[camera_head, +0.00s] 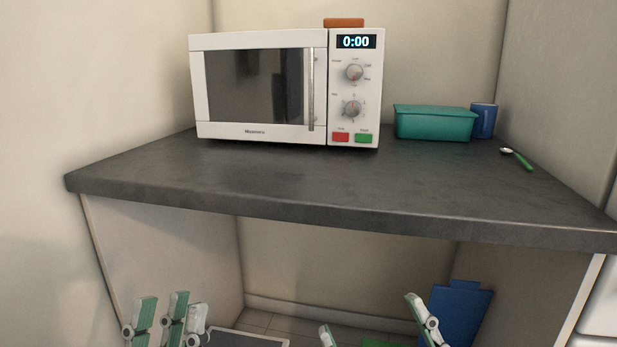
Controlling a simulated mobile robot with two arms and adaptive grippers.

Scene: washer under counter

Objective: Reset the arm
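My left gripper (161,308) is at the lower left, below the counter's front edge. Its pale green and white fingers stand upright with a gap between them, and nothing shows in it. My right gripper (369,316) is at the bottom, right of the middle. Its two fingers are wide apart, with nothing seen between them. The arms behind both grippers are out of the frame.
A dark counter (300,178) spans the view above the grippers. On it stand a white microwave (262,132), a teal box (434,125), a blue mug (484,121) and a green-handled spoon (522,163). Below are a blue object (460,312) and open floor space.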

